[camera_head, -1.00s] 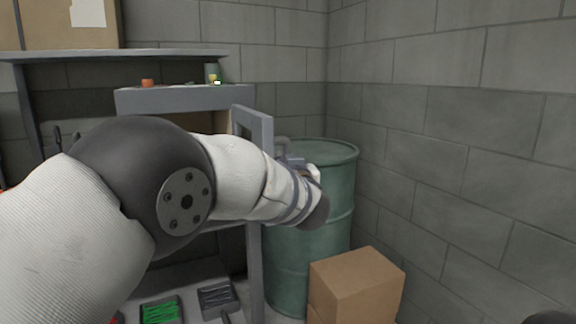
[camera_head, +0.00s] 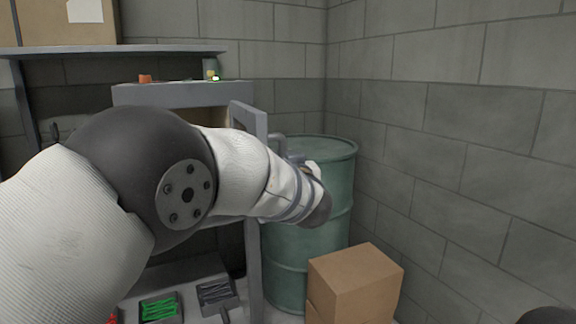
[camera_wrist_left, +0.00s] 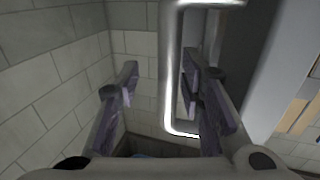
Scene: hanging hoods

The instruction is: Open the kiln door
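The kiln (camera_head: 180,95) is a grey box under a shelf in the camera_head view. Its door (camera_head: 257,122) stands ajar at the right side, swung out toward me, and a strip of lit interior shows beside it. The door's handle (camera_head: 276,146) is a grey loop on its outer face; in the wrist view the handle (camera_wrist_left: 170,75) is a bright upright bar. My left gripper (camera_wrist_left: 165,85) is open, with the bar between its fingers, closer to the right finger. The left finger is apart from it. My left arm hides much of the kiln front in the head view.
A green drum (camera_head: 335,200) stands right of the door, close to my left wrist. Cardboard boxes (camera_head: 355,285) are in front of it. A block wall (camera_head: 460,130) closes the right side. Trays with green (camera_head: 158,308) and grey pieces lie low below the kiln.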

